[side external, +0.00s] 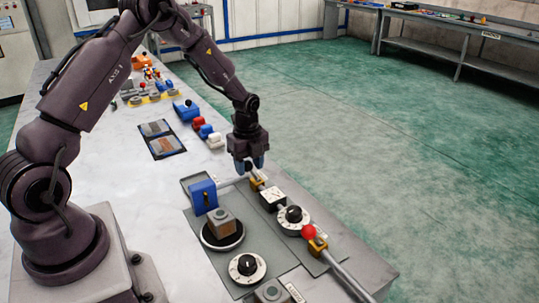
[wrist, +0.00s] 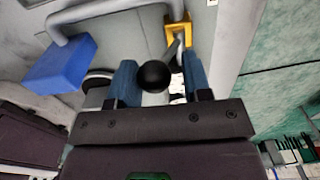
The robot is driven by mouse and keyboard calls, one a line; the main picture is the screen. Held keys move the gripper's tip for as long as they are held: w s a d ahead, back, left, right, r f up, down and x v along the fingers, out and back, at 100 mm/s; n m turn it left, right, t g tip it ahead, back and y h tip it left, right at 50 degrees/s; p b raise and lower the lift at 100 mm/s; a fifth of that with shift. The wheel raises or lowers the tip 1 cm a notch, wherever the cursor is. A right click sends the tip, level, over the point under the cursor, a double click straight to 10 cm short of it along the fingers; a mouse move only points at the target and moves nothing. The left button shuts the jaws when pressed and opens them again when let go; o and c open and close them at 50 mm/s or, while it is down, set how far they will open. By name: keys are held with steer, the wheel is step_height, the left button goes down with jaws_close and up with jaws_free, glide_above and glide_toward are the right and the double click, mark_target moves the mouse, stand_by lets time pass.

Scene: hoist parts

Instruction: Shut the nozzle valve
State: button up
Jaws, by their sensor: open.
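My gripper (side external: 249,165) is low over the bench, pointing down at the far yellow valve (side external: 257,184) on a grey pipe. In the wrist view, my gripper (wrist: 158,70) is open, with a black ball knob (wrist: 153,75) between its blue fingers and gaps showing on both sides. The yellow valve (wrist: 178,32) is just beyond, with a short grey lever coming from it toward the knob. A second yellow valve (side external: 317,246) with a red ball knob (side external: 308,232) sits on the pipe nearer the camera. I cannot tell which valve is the nozzle valve.
A blue box (side external: 203,196) stands left of the gripper; it also shows in the wrist view (wrist: 60,64). A brown block (side external: 221,222) sits on a dark round plate. Dials (side external: 293,215) and (side external: 247,267) stand nearby. The bench (side external: 190,270) is mostly clear at left.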

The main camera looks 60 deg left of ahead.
steer(key=shift+s, duration=0.2)
steer(key=shift+o, duration=0.6)
steer(key=shift+w+r, duration=0.15)
steer(key=shift+r, duration=1.85)
steer(key=shift+w+r, duration=0.1)
steer(key=shift+r, duration=1.9)
